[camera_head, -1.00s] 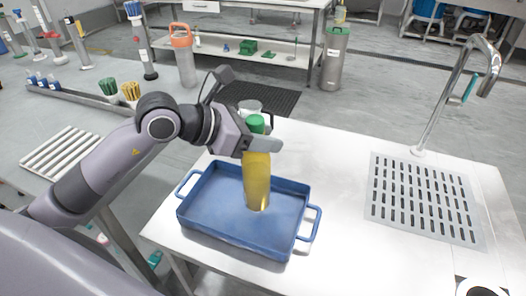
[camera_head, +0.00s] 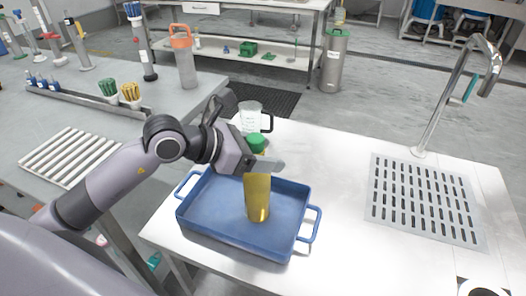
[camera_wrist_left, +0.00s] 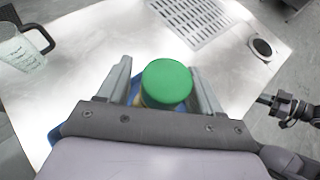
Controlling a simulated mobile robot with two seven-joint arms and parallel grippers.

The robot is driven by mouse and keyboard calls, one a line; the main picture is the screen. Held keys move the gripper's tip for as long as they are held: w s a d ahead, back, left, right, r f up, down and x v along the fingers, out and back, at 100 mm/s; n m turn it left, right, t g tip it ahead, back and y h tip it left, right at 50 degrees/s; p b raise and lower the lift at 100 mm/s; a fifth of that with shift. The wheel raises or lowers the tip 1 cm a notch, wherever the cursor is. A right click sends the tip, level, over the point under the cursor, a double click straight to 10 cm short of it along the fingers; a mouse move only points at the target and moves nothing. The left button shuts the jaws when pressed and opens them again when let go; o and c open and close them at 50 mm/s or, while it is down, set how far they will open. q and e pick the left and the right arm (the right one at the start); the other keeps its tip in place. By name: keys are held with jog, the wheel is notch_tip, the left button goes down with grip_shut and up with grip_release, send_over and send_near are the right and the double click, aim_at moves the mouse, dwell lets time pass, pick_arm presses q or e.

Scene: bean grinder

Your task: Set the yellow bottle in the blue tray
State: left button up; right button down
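The yellow bottle (camera_head: 258,198) with a green cap (camera_head: 257,142) stands upright inside the blue tray (camera_head: 200,222), its base appearing to be at the tray floor. My left gripper (camera_head: 262,164) is around the bottle's upper part, just below the cap, and appears shut on it. One finger crosses in front of the bottle. In the left wrist view the green cap (camera_wrist_left: 167,82) sits between the two fingers (camera_wrist_left: 162,85), and most of the bottle body is hidden. What looks like my right gripper (camera_wrist_left: 268,101) shows small at the right edge there; its fingers are unclear.
A clear measuring jug (camera_head: 251,116) with a dark handle stands behind the tray. A slotted drain plate (camera_head: 424,198) and a faucet (camera_head: 452,95) are to the right. The white table (camera_head: 345,165) between tray and drain is clear. A side bench (camera_head: 190,97) is at left.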

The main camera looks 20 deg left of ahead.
pick_arm(q)
jog(key=shift+r, duration=0.2)
jog(key=b+v, duration=0.1)
jog(key=v, duration=1.1)
jog(key=shift+b, duration=0.3)
jog(key=shift+s+f, duration=0.1)
